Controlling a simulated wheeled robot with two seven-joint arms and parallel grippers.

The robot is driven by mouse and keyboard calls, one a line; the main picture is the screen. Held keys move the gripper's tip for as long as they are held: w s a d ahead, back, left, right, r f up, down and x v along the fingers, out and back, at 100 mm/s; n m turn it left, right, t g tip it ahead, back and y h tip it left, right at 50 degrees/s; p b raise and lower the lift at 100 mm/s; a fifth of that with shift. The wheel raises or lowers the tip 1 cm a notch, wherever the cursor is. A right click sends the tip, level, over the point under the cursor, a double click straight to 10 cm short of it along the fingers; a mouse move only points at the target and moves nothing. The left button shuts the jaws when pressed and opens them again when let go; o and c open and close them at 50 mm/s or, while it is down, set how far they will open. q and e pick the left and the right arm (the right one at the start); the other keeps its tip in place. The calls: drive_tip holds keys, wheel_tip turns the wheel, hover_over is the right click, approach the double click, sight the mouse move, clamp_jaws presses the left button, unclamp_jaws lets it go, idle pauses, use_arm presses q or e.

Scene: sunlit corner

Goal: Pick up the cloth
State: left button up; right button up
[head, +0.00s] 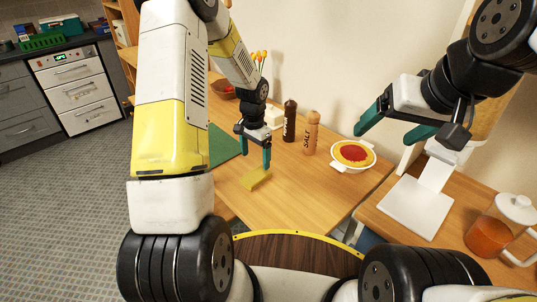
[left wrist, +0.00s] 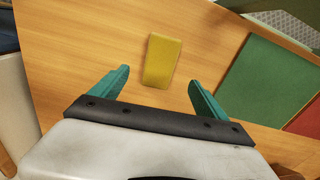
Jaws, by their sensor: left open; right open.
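The cloth (head: 255,179) is a small yellow folded piece lying flat on the wooden table. It also shows in the left wrist view (left wrist: 162,60), just beyond the fingertips and between their lines. My left gripper (head: 254,155) is open and empty, its teal fingers pointing down above the table close to the cloth. In the left wrist view the left gripper (left wrist: 160,85) has its fingers spread wider than the cloth. My right gripper (head: 385,128) is open and empty, raised at the right above the table, far from the cloth.
A green mat (head: 224,146) lies left of the cloth. A dark pepper mill (head: 290,122), a salt mill (head: 311,134) and a white dish with red filling (head: 353,154) stand behind and right. A jug (head: 492,232) stands at far right. The tabletop right of the cloth is clear.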

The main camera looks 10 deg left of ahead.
sight(256, 175)
use_arm(q)
wheel_tip(256, 175, down, 9)
drive_tip(key=shift+w+r, duration=0.1)
drive_tip(key=shift+r, duration=0.05)
drive_tip(key=c, duration=1.4)
drive_tip(key=shift+c, duration=0.2)
drive_tip(key=shift+r, duration=0.1)
drive_tip(key=shift+r, duration=0.6)
wheel_tip(256, 175, up, 2)
drive_tip(key=shift+r, duration=0.1)
drive_tip(key=s+d, duration=0.3)
drive_tip(key=s, duration=0.1)
drive_tip(key=s+d+r, duration=0.1)
drive_tip(key=s+d, duration=0.2)
drive_tip(key=s, duration=0.2)
drive_tip(key=s+d, duration=0.3)
drive_tip(key=s, duration=0.1)
drive_tip(key=shift+s+d+r, duration=0.1)
drive_tip(key=shift+s+r, duration=0.05)
drive_tip(key=shift+r, duration=0.05)
